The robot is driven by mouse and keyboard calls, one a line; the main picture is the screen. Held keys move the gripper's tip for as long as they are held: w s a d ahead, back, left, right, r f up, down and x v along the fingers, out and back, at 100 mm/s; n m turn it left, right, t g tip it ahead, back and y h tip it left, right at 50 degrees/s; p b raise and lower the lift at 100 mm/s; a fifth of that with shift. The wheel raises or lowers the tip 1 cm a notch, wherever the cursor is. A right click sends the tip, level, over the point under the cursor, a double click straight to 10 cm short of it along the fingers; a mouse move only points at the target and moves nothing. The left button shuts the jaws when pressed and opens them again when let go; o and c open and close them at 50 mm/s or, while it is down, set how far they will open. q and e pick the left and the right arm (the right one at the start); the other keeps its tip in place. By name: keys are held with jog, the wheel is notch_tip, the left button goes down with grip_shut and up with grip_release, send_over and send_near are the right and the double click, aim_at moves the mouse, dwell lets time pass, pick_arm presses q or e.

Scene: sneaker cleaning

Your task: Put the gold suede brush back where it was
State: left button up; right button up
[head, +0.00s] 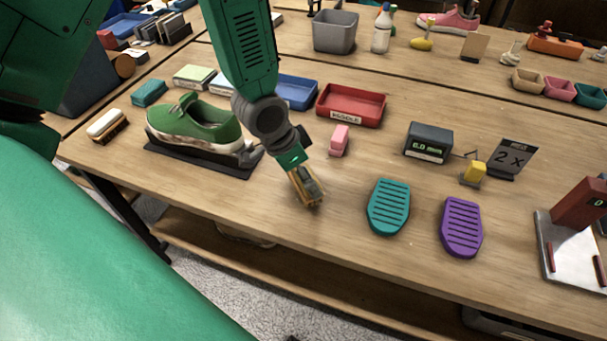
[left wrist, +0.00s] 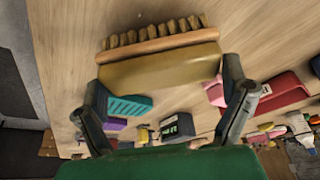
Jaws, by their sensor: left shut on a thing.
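My left gripper (head: 304,183) is over the front middle of the wooden table, pointing down. It is shut on the gold suede brush (head: 311,192), which is mostly covered by the fingers in the head view. In the left wrist view the brush (left wrist: 160,69) lies across between the two fingertips, with a gold body, an orange-brown strip and a row of tan bristles. I cannot tell whether the brush touches the table. My right gripper is not in view.
A green sneaker (head: 195,125) on a black stand and a cream brush (head: 106,125) are to the left. Teal (head: 388,206) and purple (head: 461,227) ridged pads lie right of the gripper. A pink block (head: 339,140), red tray (head: 351,105) and display box (head: 429,142) are behind. The table between stand and gripper is clear.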

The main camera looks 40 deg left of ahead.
aim_at(296, 181)
pick_arm(q)
jog(key=shift+f, duration=0.65)
jog(key=shift+w+a+f, duration=0.1)
jog(key=shift+f, duration=0.05)
jog(key=shift+a+f, duration=0.1)
jog(key=shift+a, duration=0.35)
jog(key=o, duration=0.9)
jog(key=shift+a, duration=0.15)
jog(key=shift+d, duration=0.2)
jog(key=shift+d+r, duration=0.1)
jog(key=shift+r, duration=0.3)
jog(key=v, duration=0.5)
jog(key=shift+d, duration=0.25)
jog(key=p+v, duration=0.1)
jog(key=v, duration=0.5)
jog(key=shift+a+r, duration=0.15)
jog(key=shift+r, duration=0.05)
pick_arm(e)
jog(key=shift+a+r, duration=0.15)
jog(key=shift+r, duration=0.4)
